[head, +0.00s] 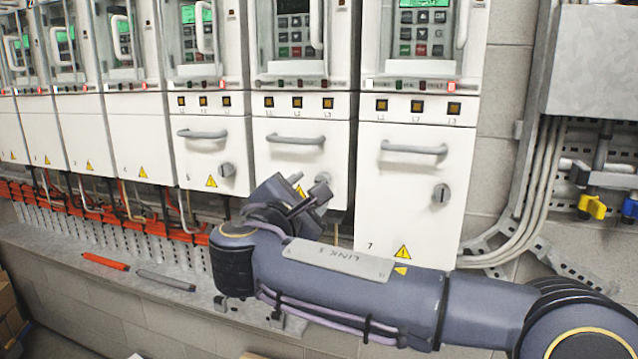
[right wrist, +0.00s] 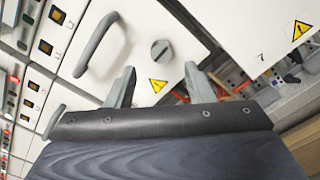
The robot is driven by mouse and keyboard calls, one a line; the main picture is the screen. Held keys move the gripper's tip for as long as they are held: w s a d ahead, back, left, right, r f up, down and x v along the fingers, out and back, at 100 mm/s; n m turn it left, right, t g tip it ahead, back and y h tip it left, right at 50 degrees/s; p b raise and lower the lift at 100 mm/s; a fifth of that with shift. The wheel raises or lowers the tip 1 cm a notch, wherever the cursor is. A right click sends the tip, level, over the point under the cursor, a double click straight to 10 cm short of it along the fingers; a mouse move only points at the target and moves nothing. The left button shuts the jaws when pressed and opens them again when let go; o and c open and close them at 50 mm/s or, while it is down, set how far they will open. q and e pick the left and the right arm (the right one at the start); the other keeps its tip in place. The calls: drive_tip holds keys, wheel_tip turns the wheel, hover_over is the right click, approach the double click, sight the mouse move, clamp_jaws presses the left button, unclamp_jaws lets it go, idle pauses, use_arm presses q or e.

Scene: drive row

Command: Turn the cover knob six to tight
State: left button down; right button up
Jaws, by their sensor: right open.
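The cover of unit six (head: 285,148) is a white panel with a grey bar handle and a yellow warning triangle. Its round grey knob (right wrist: 161,50) with a slot mark shows clearly in the right wrist view, on the cover (right wrist: 140,25). My right gripper is open and empty, in front of the lower part of cover six. In the right wrist view the knob lies just beyond the gap between its fingertips (right wrist: 160,72), apart from both fingers. My left gripper is not in view.
Cover seven (head: 400,215) with its own knob (head: 441,194) is to the right. Cover five (head: 210,160) is to the left. Orange cable ducting (head: 130,215) runs below the units. A ledge (head: 60,240) holds a red and a grey tool. Grey conduits run at right.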

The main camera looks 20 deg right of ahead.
drive_tip(key=p+x, duration=0.1)
drive_tip(key=x, duration=0.5)
drive_tip(key=shift+d, duration=0.1)
drive_tip(key=shift+c, duration=0.5)
drive_tip(key=c, duration=0.9)
drive_tip(key=shift+m+b, duration=6.25)
drive_tip(key=shift+m, duration=1.65)
